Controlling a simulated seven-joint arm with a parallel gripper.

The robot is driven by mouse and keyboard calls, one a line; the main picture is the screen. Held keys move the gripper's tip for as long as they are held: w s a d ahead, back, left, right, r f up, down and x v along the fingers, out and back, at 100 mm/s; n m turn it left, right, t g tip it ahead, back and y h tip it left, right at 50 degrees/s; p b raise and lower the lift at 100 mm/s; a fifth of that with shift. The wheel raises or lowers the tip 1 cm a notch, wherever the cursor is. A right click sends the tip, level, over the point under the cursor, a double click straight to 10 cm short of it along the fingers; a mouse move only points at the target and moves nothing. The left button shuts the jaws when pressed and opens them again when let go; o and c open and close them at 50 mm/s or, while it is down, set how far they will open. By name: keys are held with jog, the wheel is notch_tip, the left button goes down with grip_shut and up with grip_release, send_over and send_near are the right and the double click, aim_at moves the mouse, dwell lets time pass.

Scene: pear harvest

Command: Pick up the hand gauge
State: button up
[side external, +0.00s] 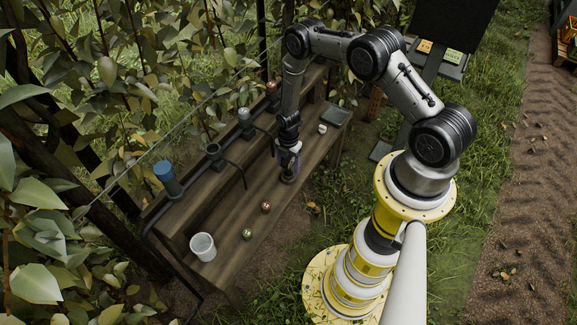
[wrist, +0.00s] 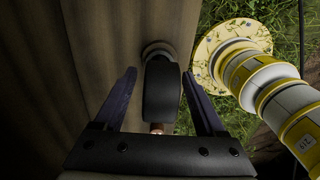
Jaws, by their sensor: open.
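A dark, rounded upright object, which looks like the hand gauge (side external: 289,174), stands on the lower plank of the wooden bench. In the wrist view the hand gauge (wrist: 163,92) shows a black body, a grey round end and a small copper-coloured part near my palm. My gripper (side external: 288,158) points down over it in the side view. In the wrist view my gripper (wrist: 159,74) is open, with its two purple-grey fingers on either side of the black body. Gaps show between the body and both fingers. In the side view the fingers hide its upper part.
The wooden bench (side external: 225,218) also holds a white cup (side external: 203,247), a green ball (side external: 247,234), a reddish ball (side external: 266,207), a pale round item (side external: 322,129) and a grey tray (side external: 335,116).

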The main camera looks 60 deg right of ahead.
jog(key=shift+f, duration=0.65)
grip_shut()
